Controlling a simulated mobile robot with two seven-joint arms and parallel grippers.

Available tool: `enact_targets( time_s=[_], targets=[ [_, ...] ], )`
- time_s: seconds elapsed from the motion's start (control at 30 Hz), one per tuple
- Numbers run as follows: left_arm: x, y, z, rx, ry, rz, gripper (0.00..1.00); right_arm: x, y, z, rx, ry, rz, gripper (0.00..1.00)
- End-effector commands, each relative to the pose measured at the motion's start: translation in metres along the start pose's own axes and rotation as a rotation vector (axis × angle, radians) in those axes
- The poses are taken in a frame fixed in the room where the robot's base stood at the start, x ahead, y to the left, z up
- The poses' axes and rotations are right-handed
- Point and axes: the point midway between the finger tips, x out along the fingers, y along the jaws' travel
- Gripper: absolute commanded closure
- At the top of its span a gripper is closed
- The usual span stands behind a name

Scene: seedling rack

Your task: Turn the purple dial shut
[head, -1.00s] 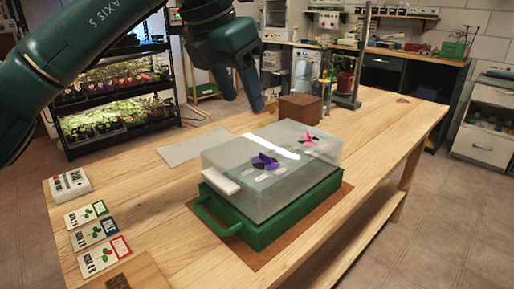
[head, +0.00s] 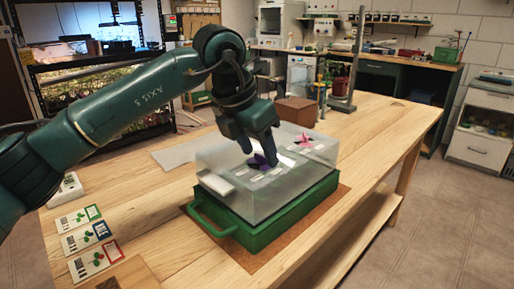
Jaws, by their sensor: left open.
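The purple dial (head: 259,160) sits on the top of a translucent lid (head: 228,160) that covers a green tray (head: 268,218). A pink dial (head: 304,140) sits farther back on the same lid. My left gripper (head: 259,156) points down over the purple dial, its fingers open and close around or just above it. I cannot tell whether the fingers touch the dial. The gripper hides part of the lid behind the dial. My right gripper is not in view.
A brown box (head: 296,110) and a metal stand (head: 345,85) are at the back of the wooden table. The table's right side (head: 390,140) is clear.

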Motion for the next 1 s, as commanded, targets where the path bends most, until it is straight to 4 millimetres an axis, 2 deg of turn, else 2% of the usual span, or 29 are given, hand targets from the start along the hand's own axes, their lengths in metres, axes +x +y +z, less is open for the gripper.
enact_targets(
  time_s=[0.17,0.7,1.0],
  targets=[
    [0.0,-0.0001,0.0001,0.0,0.0,0.0,0.49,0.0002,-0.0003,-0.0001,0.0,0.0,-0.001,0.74],
    [-0.0004,-0.0001,0.0002,0.0,0.0,0.0,0.93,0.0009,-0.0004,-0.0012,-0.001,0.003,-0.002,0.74],
    [-0.0014,0.0005,0.0006,0.033,0.0,-0.014,0.94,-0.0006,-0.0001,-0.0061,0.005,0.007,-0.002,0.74]
  ],
)
